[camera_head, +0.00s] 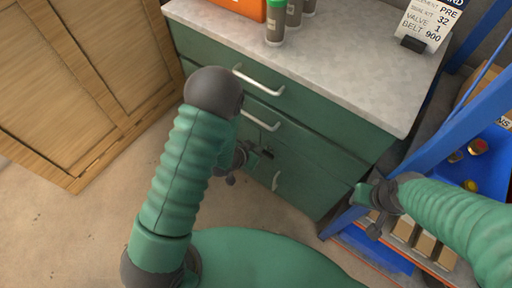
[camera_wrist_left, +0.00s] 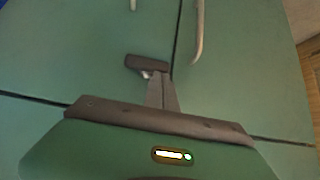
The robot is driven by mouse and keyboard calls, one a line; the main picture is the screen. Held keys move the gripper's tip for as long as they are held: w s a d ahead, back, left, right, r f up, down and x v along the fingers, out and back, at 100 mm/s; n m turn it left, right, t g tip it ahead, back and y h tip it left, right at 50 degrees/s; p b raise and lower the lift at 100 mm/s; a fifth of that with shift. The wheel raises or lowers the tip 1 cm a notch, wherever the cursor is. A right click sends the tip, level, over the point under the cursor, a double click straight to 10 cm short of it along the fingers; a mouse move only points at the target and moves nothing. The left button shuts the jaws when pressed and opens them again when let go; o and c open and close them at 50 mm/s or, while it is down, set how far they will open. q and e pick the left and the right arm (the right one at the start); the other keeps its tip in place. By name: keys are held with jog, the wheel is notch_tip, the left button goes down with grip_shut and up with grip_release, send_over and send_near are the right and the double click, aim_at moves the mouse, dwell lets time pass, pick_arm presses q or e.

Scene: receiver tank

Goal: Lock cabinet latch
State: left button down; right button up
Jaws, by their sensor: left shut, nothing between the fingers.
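A small dark latch (camera_head: 267,152) sits at the top of the doors. In the left wrist view the dark latch (camera_wrist_left: 146,63) lies slantwise beside the vertical door seam. My left gripper (camera_head: 252,155) is at the latch; its fingers (camera_wrist_left: 161,90) are shut, empty, and their tips overlap the latch's lower edge. I cannot tell whether they touch. My right gripper (camera_head: 366,196) is right of the cabinet's lower corner, and its finger opening is unclear.
A blue rack (camera_head: 440,140) with boxes stands close on the right. A wooden cabinet (camera_head: 70,70) stands on the left.

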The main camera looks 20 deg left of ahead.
pick_arm(q)
jog(key=shift+a, duration=0.2)
pick_arm(e)
jog(key=shift+a+r, duration=0.1)
jog(key=shift+a, duration=0.15)
pick_arm(q)
jog(key=shift+h+p, duration=0.3)
pick_arm(e)
jog(key=shift+d+r, duration=0.1)
jog(key=shift+r, duration=0.1)
pick_arm(q)
jog(key=shift+a+f, duration=0.1)
jog(key=shift+a, duration=0.1)
pick_arm(e)
jog(key=shift+r, duration=0.2)
